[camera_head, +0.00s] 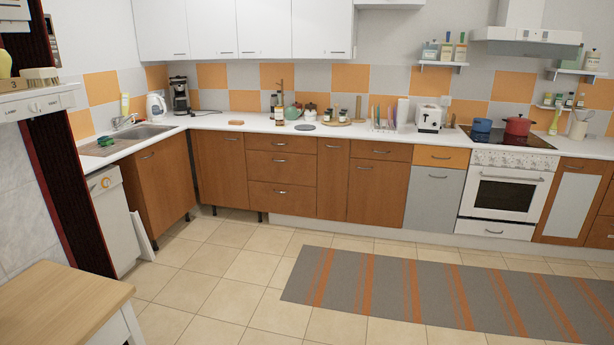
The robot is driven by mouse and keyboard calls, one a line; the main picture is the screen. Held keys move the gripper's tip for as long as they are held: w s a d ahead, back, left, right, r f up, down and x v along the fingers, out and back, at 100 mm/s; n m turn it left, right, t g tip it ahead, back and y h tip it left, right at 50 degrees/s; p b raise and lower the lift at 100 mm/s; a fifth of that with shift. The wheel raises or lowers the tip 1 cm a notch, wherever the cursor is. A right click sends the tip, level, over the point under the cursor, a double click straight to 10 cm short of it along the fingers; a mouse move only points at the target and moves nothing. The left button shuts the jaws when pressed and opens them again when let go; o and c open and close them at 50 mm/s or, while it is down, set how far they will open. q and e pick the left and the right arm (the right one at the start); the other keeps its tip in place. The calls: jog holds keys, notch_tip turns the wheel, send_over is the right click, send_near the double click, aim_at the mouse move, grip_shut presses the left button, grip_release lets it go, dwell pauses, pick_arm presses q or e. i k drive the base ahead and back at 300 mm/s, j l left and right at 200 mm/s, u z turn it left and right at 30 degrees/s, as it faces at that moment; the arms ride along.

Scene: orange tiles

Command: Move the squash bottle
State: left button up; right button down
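Which bottle is the squash bottle, I cannot tell at this distance. A slim yellow-green bottle or tube (125,104) stands behind the sink at the left. Small bottles (447,50) stand on a wall shelf at the upper right. Neither of my grippers is in view.
White counters (225,124) run along the back and left walls above wooden cabinets. A kettle (156,107), toaster (428,118) and stove (505,190) stand along them. A wooden table (60,300) fills the lower left. Tiled floor and a striped rug (430,290) lie clear in front.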

aim_at(279, 116)
jog(key=i+z, duration=0.1)
jog(key=i, duration=1.8)
